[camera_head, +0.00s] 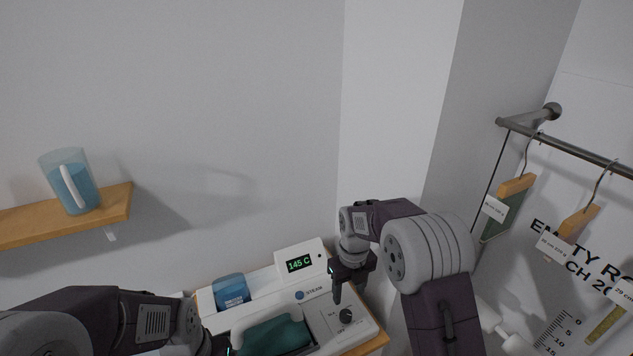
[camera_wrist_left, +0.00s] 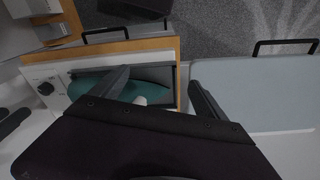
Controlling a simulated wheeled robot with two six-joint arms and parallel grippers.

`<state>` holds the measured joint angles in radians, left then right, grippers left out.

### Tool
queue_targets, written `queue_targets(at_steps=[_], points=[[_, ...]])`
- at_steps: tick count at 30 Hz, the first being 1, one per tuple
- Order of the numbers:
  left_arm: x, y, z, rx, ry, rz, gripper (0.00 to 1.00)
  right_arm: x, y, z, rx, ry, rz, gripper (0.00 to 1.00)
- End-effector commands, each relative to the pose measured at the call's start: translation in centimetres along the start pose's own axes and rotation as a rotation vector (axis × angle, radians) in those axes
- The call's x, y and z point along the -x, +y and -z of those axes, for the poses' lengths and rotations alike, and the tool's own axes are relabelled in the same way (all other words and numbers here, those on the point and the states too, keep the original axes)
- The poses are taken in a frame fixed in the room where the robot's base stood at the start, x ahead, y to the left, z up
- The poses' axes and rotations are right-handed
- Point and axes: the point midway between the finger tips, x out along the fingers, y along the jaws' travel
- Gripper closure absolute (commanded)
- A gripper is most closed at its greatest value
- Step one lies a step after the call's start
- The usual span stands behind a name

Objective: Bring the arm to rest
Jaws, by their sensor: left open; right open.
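My right gripper (camera_head: 343,285) hangs down from the bent right arm, over the right part of a white steam station near its dark knob (camera_head: 346,315). It is open and I see nothing in it. My left arm comes in at the lower left of the head view, and its gripper is mostly cut off there.
The steam station (camera_head: 334,338) has a display (camera_head: 299,263) reading 145 C and a blue tank (camera_head: 231,291). A wooden shelf (camera_head: 117,203) at left holds a jug of blue water (camera_head: 82,192). A rail (camera_head: 568,147) with hangers is at right. A pale board (camera_wrist_left: 240,95) lies beside the station.

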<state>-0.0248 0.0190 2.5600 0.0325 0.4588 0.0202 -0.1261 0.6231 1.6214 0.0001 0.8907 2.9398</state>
Motion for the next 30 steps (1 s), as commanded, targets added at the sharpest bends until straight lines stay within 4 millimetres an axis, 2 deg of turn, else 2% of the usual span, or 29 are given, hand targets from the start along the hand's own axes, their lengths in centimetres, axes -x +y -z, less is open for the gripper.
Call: queue_targets(at_steps=[2, 3, 5, 7, 14, 21, 25, 27, 30], points=[[-0.3, 0.0, 0.0, 0.000, 0.000, 0.000, 0.15, 1.6, -0.6, -0.5, -0.012, -0.045, 0.010, 0.46], [-0.5, 0.0, -0.1, 0.000, 0.000, 0.000, 0.15, 2.6, -0.9, -0.1, -0.021, -0.062, 0.013, 0.46], [-0.8, 0.0, -0.1, 0.000, 0.000, 0.000, 0.15, 3.8, -1.1, 1.8, -0.038, -0.068, 0.014, 0.46], [-1.1, 0.0, -0.1, 0.000, 0.000, 0.000, 0.15, 4.3, -1.0, 5.0, 0.072, -0.073, 0.018, 0.46], [-1.4, 0.0, -0.1, 0.000, 0.000, 0.000, 0.15, 3.4, 0.0, 11.9, 0.819, -0.074, 0.048, 0.46], [-1.5, 0.0, -0.1, 0.000, 0.000, 0.000, 0.15, 0.8, 1.6, 17.9, 1.805, -0.045, 0.073, 0.46], [-1.5, 0.0, -0.1, 0.000, 0.000, 0.000, 0.15, -0.4, 2.1, 19.5, 2.295, -0.027, 0.078, 0.46], [-1.5, 0.0, -0.1, 0.000, 0.000, 0.000, 0.15, -0.5, 2.0, 19.3, 2.495, -0.020, 0.102, 0.46], [-1.5, 0.0, -0.1, 0.000, 0.000, 0.000, 0.15, -0.4, 1.9, 18.8, 2.688, -0.009, 0.134, 0.46]])
